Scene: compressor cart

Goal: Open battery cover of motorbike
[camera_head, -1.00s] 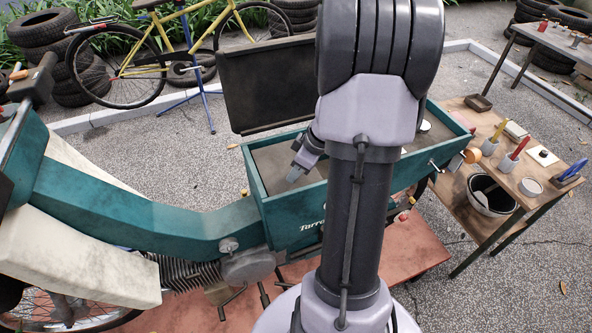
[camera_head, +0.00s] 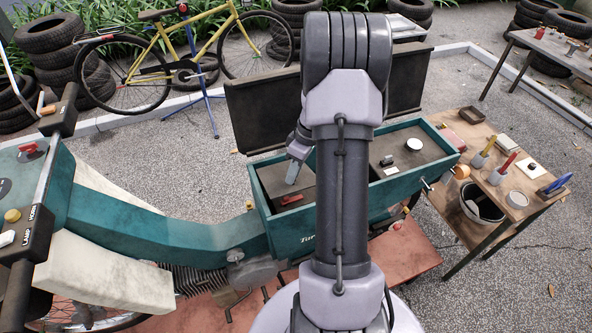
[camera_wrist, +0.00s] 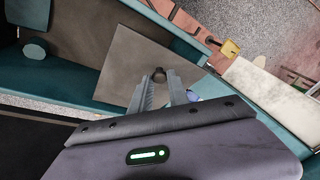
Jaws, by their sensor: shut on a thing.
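The motorbike (camera_head: 160,222) is teal and lies across the head view, with an open-topped teal box (camera_head: 300,240) at its right end. A brown flat panel, which I take as the battery cover, shows in the wrist view (camera_wrist: 150,52). My gripper (camera_head: 291,181) points down into the left part of the box. In the wrist view its fingertips (camera_wrist: 159,82) are closed around a small dark knob (camera_wrist: 158,73) at the panel's near edge. I cannot tell whether the panel is lifted. A red piece (camera_head: 292,199) shows just below the fingertips. My arm hides the box's middle.
A black upright panel (camera_head: 262,108) stands behind the box. A white round cap (camera_head: 413,144) sits in its right part. A wooden bench (camera_head: 440,218) with tools and a bucket stands to the right. A yellow bicycle (camera_head: 205,45) and tyres are behind. Gravel floor lies between.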

